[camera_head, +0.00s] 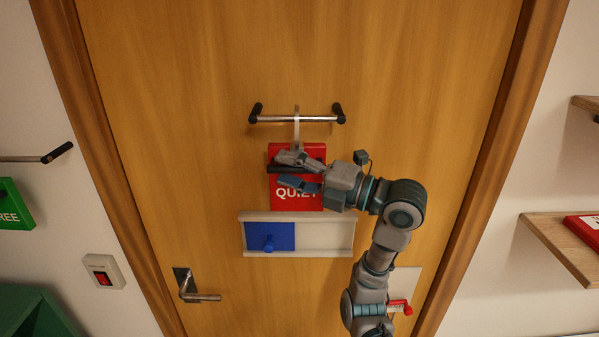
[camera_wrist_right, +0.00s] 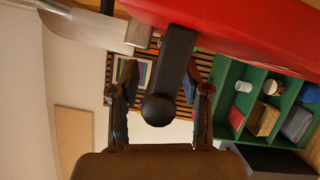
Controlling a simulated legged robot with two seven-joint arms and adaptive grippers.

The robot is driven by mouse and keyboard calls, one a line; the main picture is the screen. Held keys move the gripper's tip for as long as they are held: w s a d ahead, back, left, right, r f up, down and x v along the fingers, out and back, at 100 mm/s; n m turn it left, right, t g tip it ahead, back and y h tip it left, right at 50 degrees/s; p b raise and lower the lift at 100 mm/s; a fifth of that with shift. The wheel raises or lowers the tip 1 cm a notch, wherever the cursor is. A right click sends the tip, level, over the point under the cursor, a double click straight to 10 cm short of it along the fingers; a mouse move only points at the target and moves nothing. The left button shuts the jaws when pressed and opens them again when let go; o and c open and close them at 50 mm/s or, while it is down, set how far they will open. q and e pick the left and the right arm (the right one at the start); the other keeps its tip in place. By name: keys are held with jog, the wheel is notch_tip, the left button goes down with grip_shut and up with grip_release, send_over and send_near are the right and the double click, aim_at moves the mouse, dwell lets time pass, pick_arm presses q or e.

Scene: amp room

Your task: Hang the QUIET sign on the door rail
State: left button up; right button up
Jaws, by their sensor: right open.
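The red QUIET sign (camera_head: 310,204) is upright against the wooden door, below the door rail (camera_head: 275,118). Its pale metal hook (camera_head: 297,134) rises to the rail and shows slightly above the bar, so it appears to be over it. A black handle (camera_head: 279,169) sticks out from the sign's front. My right gripper (camera_head: 292,171) is open in front of the sign, its fingers above and below the handle. In the right wrist view the handle's round end (camera_wrist_right: 158,109) lies between the two spread fingers, with gaps on both sides. My left gripper is not in view.
A pale track with a blue sliding panel (camera_head: 282,236) is directly below the sign. A door lever (camera_head: 200,297) is lower left. A green sign (camera_head: 12,205) and another rail (camera_head: 22,159) are at left. Wooden shelves (camera_head: 556,243) are at right.

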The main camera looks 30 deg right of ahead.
jog(key=v, duration=1.2)
jog(key=shift+w, duration=0.1)
